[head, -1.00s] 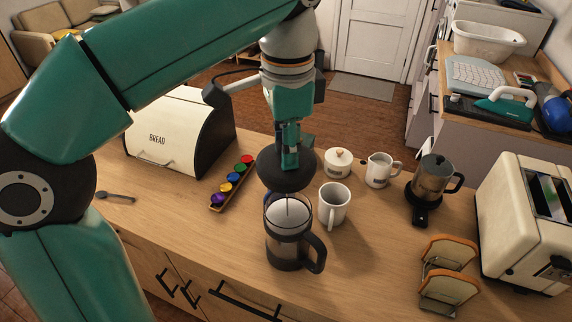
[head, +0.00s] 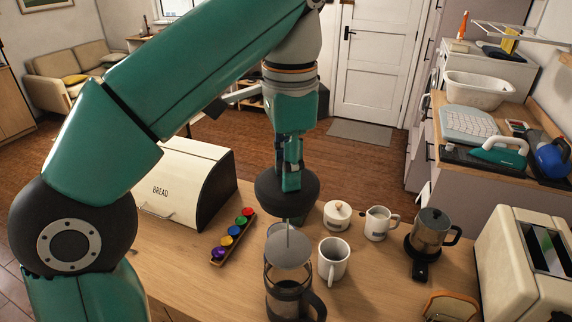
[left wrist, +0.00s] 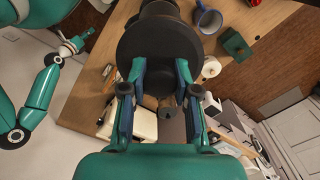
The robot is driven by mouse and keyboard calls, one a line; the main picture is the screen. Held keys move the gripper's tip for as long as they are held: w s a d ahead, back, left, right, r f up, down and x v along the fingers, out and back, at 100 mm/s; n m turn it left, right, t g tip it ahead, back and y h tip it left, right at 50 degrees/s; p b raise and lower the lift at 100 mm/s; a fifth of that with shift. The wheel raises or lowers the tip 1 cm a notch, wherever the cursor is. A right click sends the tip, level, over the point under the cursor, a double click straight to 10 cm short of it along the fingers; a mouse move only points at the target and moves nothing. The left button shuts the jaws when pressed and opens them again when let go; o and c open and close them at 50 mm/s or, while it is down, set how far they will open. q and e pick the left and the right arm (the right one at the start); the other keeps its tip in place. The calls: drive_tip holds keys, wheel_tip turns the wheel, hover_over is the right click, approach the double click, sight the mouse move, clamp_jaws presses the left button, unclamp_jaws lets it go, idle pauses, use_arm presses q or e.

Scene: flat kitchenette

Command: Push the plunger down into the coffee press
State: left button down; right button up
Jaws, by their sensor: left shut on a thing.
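My left gripper (head: 291,180) is shut on the top of the coffee press plunger. The plunger's black domed lid (head: 286,191) hangs below the fingers, with a thin rod and a pale round filter disc (head: 288,249) under it. The coffee press (head: 288,298), a glass beaker with dark frame and handle, stands on the counter directly below. The disc appears at about its rim; I cannot tell whether it is just inside. In the left wrist view, the lid (left wrist: 160,50) hides most of what lies beneath. My right gripper (left wrist: 76,44) shows small there, its fingers unclear.
A white mug (head: 333,262) stands close to the right of the press. A coloured pod rack (head: 233,237) and bread box (head: 187,185) are left.

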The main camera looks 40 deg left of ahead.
use_arm(q)
drive_tip(key=shift+g, duration=0.3)
drive_tip(key=shift+w+a+f+b, duration=0.15)
drive_tip(key=shift+f+b, duration=0.3)
drive_tip(key=shift+f, duration=0.55)
drive_tip(key=shift+w+d+f+b, duration=0.15)
drive_tip(key=shift+f+b, duration=0.25)
drive_tip(key=shift+f, duration=0.6)
drive_tip(key=shift+a, duration=0.1)
drive_tip(key=shift+f, duration=0.15)
drive_tip(key=shift+f, duration=0.15)
drive_tip(key=shift+f+b, duration=0.85)
drive_tip(key=shift+f, duration=0.3)
drive_tip(key=shift+f, duration=0.2)
drive_tip(key=b, duration=0.4)
hover_over(288, 247)
drive_tip(key=shift+w+f, duration=0.2)
drive_tip(key=shift+f, duration=2.75)
drive_tip(key=shift+f+b, duration=0.2)
drive_tip(key=shift+b, duration=0.1)
drive_tip(key=shift+f+b, duration=1.65)
drive_tip(key=shift+f, duration=0.6)
